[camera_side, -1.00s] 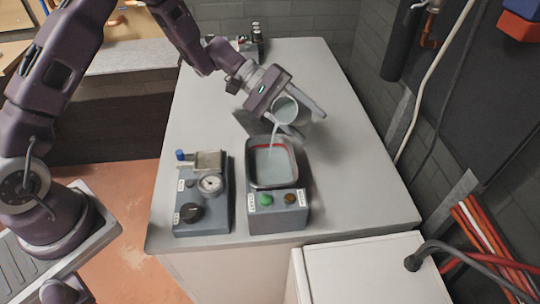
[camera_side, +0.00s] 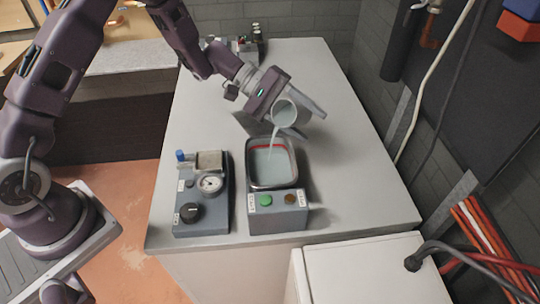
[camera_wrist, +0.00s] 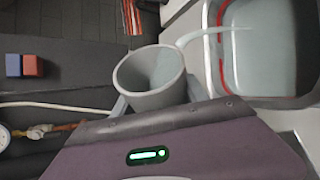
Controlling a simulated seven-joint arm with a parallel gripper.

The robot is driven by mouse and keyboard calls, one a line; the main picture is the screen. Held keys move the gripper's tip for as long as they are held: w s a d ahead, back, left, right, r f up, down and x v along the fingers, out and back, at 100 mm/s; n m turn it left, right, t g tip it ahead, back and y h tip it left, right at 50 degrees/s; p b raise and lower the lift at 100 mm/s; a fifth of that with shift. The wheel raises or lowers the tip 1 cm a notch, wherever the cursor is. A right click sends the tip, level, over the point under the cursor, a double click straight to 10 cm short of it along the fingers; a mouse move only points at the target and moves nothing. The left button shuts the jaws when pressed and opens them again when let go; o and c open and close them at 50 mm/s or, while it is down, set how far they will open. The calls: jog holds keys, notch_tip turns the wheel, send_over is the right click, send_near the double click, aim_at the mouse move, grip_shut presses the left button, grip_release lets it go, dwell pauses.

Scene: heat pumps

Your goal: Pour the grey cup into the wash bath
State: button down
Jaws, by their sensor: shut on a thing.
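The grey cup (camera_side: 284,113) is held tilted in my gripper (camera_side: 300,115), above the back edge of the wash bath (camera_side: 249,170). A thin grey stream runs from the cup's lip down into the bath. The bath is an open tank with a red line around its inside wall, and grey liquid (camera_side: 272,168) lies in it. In the wrist view the cup (camera_wrist: 150,78) shows its open mouth, with the stream arcing right into the bath (camera_wrist: 212,45). My gripper is shut on the cup.
A grey device with a gauge and black knob (camera_side: 200,203) stands left of the bath. The bath's front box has a green button (camera_side: 265,200). Small bottles (camera_side: 256,38) stand at the far back. The table (camera_side: 350,180) is clear on the right.

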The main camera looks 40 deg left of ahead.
jog(key=shift+w+f+m+t, duration=0.1)
jog(key=shift+f+m+t, duration=0.3)
jog(key=shift+m+t, duration=0.35)
dwell(1.7)
jog(key=shift+s+r, duration=0.1)
jog(key=shift+s, duration=0.1)
dwell(0.6)
jog(key=shift+w, duration=0.1)
jog(key=shift+w+r+n+g, duration=0.2)
jog(key=shift+n+g, duration=0.15)
jog(key=shift+n, duration=0.1)
jog(key=shift+s+r+n+g, duration=0.2)
jog(key=shift+n+g, duration=0.3)
